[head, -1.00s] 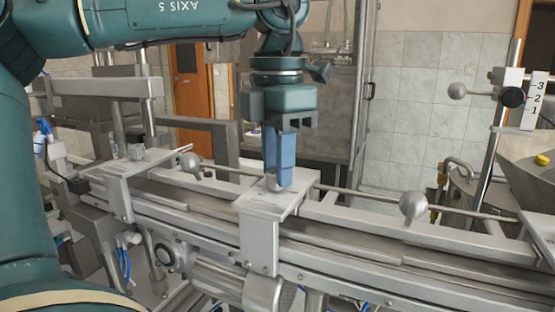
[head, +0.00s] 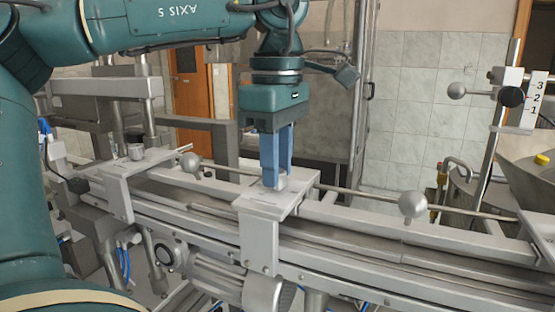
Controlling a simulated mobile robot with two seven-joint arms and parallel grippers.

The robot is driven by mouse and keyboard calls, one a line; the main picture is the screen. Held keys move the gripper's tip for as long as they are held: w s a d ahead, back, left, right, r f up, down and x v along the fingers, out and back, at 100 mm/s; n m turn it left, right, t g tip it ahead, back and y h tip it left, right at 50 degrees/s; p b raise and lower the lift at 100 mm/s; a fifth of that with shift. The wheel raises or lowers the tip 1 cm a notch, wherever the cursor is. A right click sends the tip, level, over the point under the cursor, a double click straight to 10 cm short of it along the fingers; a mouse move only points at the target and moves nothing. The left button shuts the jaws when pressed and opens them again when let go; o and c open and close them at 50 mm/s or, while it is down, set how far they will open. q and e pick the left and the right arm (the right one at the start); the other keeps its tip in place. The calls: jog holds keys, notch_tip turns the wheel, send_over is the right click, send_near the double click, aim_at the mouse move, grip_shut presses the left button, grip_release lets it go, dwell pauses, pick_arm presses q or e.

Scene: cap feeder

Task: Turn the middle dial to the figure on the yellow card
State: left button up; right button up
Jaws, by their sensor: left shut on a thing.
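The middle dial (head: 274,185) is a small grey metal knob on top of a flat bracket plate (head: 298,190) over the conveyor. My left gripper (head: 279,178) points straight down, its two blue fingers shut on the knob from both sides. The fingers cover much of the knob, and any figures or pointer on the plate are too small to read. Another grey dial (head: 136,152) sits on a similar plate at the left, apart from my gripper. I see no yellow card in this view. My right gripper is out of view.
A long metal rod with ball knobs (head: 413,205) runs behind the bracket. At the right stand a post with a white scale (head: 537,97) marked 3, 2, 1, and a metal hopper (head: 530,175) with a small yellow piece (head: 543,159) in it.

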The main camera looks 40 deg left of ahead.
pick_arm(q)
jog(key=m, duration=0.6)
jog(key=shift+m, duration=0.3)
dwell(0.4)
jog(key=o, duration=1)
notch_tip(320, 180, up, 13)
jog(key=shift+r, duration=0.1)
dwell(0.4)
